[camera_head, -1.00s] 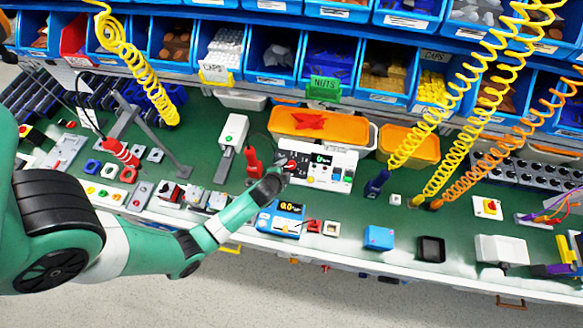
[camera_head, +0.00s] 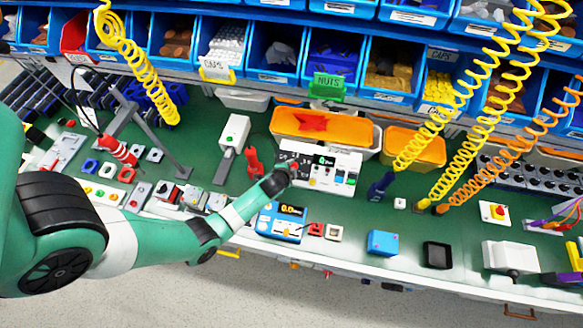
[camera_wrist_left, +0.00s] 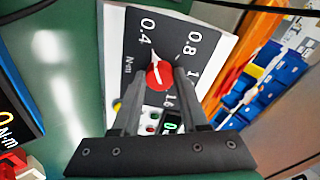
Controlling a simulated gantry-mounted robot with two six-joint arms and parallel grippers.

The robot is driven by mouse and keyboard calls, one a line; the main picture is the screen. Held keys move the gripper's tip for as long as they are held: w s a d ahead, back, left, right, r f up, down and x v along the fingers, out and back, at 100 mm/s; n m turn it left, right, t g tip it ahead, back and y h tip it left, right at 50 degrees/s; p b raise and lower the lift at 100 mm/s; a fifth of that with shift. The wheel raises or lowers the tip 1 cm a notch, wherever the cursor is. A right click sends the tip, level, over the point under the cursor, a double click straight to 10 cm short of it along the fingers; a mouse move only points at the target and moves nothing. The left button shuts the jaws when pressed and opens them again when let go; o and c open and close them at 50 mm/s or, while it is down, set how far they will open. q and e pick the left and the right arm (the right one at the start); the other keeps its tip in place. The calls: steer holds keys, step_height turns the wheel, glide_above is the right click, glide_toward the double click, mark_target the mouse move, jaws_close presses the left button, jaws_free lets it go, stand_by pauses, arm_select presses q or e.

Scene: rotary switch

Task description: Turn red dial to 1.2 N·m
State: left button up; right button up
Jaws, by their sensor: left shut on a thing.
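The red dial (camera_wrist_left: 160,75) sits on a black scale panel (camera_wrist_left: 140,45) marked 0.4, 0.8 and 1.6, with a partly hidden mark between the last two, and N·m. A white line crosses the dial's face; which mark it points to is unclear. My left gripper (camera_wrist_left: 162,68) has one finger on each side of the dial and is shut on it. In the head view my left gripper (camera_head: 285,173) reaches the left part of the white device (camera_head: 318,184) and largely hides the dial. A green-lit display (camera_wrist_left: 171,122) is partly covered and unreadable. My right gripper is not seen.
A blue meter (camera_head: 281,222) stands in front of the device. A red tool (camera_head: 254,163) stands close to its left. An orange-topped tray (camera_head: 345,130) lies behind. Yellow coiled hoses (camera_head: 455,120) hang at the right. The front right bench has some free room.

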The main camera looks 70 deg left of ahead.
arm_select(q)
jaws_close()
